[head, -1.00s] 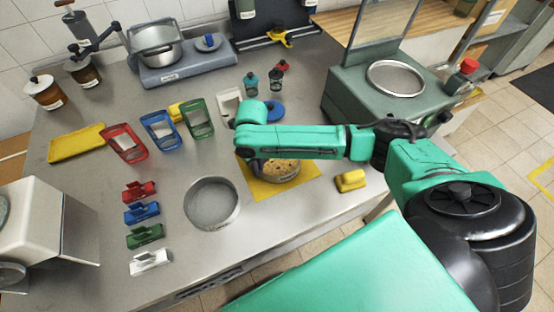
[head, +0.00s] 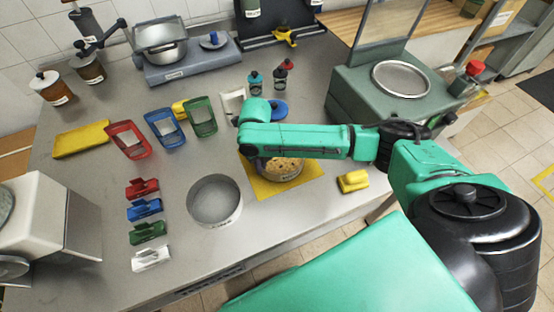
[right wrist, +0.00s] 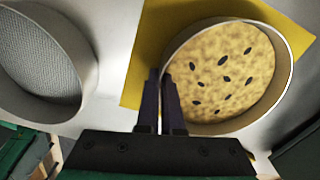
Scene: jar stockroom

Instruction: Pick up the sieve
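A round shallow vessel with a pale rim (right wrist: 291,65) holds a yellowish fill with several dark specks; it also shows in the head view (head: 286,170), partly hidden by my right arm. I cannot tell whether its base is mesh. A second round vessel, an empty grey sieve with a mesh bottom (head: 214,201), stands to its left and shows in the right wrist view (right wrist: 38,60). My right gripper (right wrist: 161,80) points down with its fingers close together, one on each side of the filled vessel's near-left wall, apparently shut on it. My left gripper is not in view.
A yellow mat (head: 263,190) lies under the filled vessel. A yellow block (head: 353,181) sits to its right. Coloured clips (head: 143,209) and scoops (head: 163,128) stand to the left. A green machine (head: 385,105) stands at the right.

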